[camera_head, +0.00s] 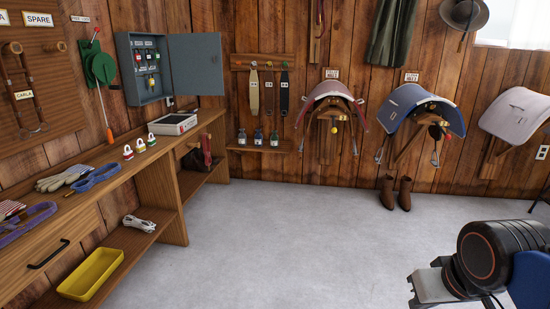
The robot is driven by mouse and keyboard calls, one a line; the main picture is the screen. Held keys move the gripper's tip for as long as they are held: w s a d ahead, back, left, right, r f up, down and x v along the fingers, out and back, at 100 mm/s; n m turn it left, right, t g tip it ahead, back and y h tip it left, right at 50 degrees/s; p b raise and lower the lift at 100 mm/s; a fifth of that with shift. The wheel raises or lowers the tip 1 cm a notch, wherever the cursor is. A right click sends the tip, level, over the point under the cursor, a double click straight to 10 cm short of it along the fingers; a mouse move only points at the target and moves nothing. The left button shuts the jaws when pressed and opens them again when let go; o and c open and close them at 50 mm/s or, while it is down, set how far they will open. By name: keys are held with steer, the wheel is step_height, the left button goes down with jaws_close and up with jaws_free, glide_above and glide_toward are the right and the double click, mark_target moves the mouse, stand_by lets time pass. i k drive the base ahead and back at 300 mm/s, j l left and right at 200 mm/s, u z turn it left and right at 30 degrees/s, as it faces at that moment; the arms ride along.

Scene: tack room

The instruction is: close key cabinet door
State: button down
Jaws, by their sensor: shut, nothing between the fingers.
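The grey key cabinet (127,70) is mounted on the wooden wall at the back left, above the end of the bench. Its door (195,64) stands wide open, swung out to the right, with its flat panel facing the room. Several keys with coloured tags (147,60) hang inside the cabinet. My gripper (415,291) is in the lower right corner, partly cut off by the frame edge. It is shut and empty, far from the cabinet and not touching anything.
A wooden bench (110,185) runs along the left wall below the cabinet. A yellow tray (91,274) is on the lower shelf. Saddles hang on the back wall.

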mark_target(194, 71)
steer(key=i+z, duration=0.1)
steer(key=i, duration=1.55)
steer(key=i+l+u, duration=0.15)
steer(key=i, duration=0.4)
steer(key=i+l+u, duration=0.15)
steer(key=i, duration=0.4)
steer(key=i+l+u, duration=0.2)
steer(key=i, duration=0.35)
